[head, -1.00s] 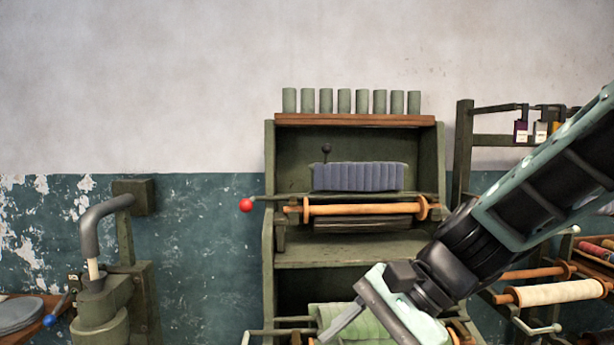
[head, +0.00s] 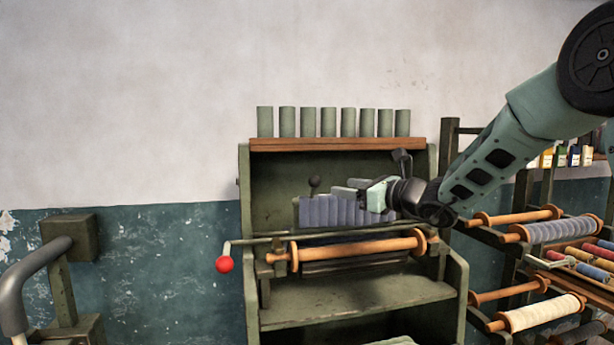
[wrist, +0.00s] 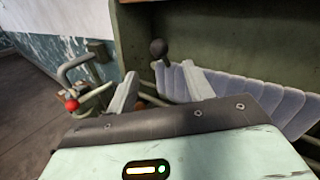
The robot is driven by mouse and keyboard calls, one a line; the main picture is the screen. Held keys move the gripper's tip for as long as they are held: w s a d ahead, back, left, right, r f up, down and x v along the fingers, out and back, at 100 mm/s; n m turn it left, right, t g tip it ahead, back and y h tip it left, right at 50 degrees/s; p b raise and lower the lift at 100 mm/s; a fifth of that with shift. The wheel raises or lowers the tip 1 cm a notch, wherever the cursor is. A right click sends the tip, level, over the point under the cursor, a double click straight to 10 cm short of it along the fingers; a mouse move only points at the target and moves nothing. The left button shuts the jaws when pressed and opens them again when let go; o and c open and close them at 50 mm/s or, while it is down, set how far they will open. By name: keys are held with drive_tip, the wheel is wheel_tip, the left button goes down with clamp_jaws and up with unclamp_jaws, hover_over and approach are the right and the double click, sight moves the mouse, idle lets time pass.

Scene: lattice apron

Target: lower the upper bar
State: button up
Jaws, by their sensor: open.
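The green wooden frame (head: 246,190) stands against the wall in the head view. Its upper bar (head: 355,247) looks like an orange wooden roller lying level across the front, with a thin dark rod just above it. A red ball (head: 225,264) hangs on a short lever at the left end; it also shows in the wrist view (wrist: 71,104). My gripper (head: 350,190) is open and empty, in front of the grey-blue pleated cloth (head: 328,212), above the roller and pointing left. In the wrist view, a black knob (wrist: 158,48) stands beyond my fingers (wrist: 160,88). The roller is mostly hidden there.
Several green cylinders (head: 308,122) stand in a row on the top shelf. A rack of thread rollers (head: 545,230) stands at the right, close to my arm. A grey curved pipe (head: 40,270) is at the left. The wall between pipe and frame is bare.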

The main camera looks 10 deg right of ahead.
sight(309, 181)
drive_tip(key=p+x, duration=0.5)
drive_tip(key=x, duration=0.6)
drive_tip(key=shift+w+a+r, duration=0.1)
drive_tip(key=shift+a+r, duration=0.05)
drive_tip(key=shift+a, duration=0.05)
drive_tip(key=shift+p+x, duration=0.4)
drive_tip(key=shift+x, duration=0.4)
clamp_jaws()
